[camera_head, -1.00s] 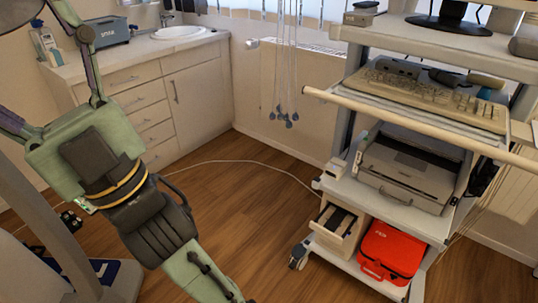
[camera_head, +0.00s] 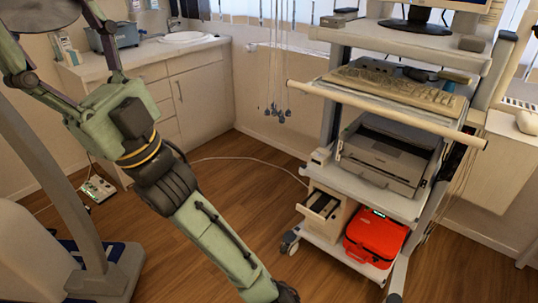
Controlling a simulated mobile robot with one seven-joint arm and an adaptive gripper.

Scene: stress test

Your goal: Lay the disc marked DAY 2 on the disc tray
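A green and black jointed arm crosses the left side and runs down to the bottom edge. A dark part at its lower end is cut off by the frame, and no gripper fingers show.
A wheeled cart (camera_head: 405,207) at right carries a monitor (camera_head: 418,24), a keyboard (camera_head: 392,88), a grey printer (camera_head: 385,157), a small box with dark slots (camera_head: 322,206) and a red case (camera_head: 375,238). A counter (camera_head: 160,50) stands behind. Bare wooden floor (camera_head: 215,195) lies between.

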